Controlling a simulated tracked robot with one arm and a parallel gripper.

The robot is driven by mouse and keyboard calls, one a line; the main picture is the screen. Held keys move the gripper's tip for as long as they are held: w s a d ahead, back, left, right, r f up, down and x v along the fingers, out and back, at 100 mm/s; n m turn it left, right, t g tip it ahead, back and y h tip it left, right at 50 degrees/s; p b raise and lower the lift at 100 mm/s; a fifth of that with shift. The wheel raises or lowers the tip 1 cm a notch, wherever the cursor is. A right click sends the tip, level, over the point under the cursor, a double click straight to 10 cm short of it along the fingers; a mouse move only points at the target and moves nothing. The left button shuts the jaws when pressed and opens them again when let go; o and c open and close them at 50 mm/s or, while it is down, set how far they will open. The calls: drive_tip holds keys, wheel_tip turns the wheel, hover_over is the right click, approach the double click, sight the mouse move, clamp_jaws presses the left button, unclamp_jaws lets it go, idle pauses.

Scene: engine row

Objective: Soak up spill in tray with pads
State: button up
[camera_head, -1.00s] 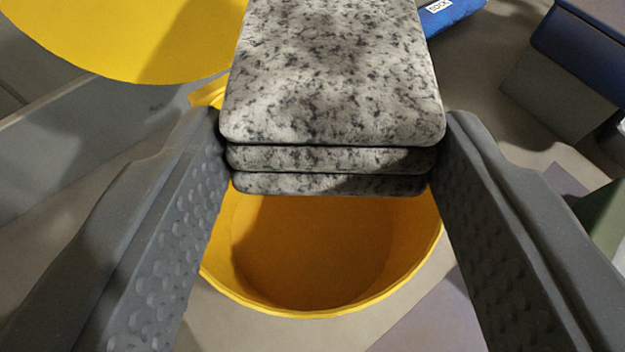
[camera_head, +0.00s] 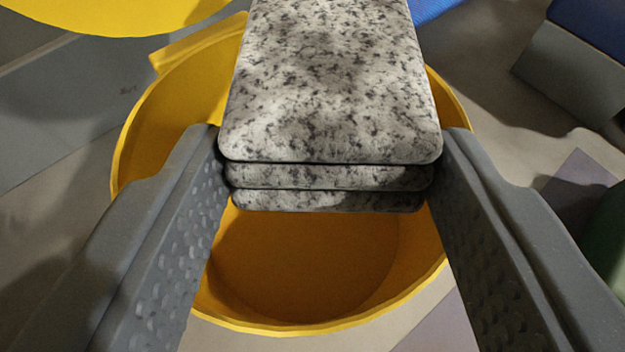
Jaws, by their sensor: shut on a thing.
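My gripper (camera_head: 328,165) is shut on a stack of grey speckled pads (camera_head: 330,85), three layers showing at the near edge. The stack lies between the two dark fingers, which press on its sides. It is held over a round yellow container (camera_head: 300,322) with an open top. The visible part of the container's floor is bare and shaded orange. The stack hides the container's middle and far part. I cannot make out a tray or a spill in this view.
A yellow round lid-like piece (camera_head: 110,15) is at the top left. A grey panel (camera_head: 75,110) lies at left. A blue item (camera_head: 435,10) is partly hidden behind the stack. A blue and grey box (camera_head: 575,65) stands at the upper right. A dark green thing (camera_head: 608,235) is at the right edge.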

drive_tip(key=o, duration=1.1)
drive_tip(key=shift+p+v, duration=0.3)
drive_tip(key=shift+v, duration=6.55)
drive_tip(key=shift+f, duration=0.1)
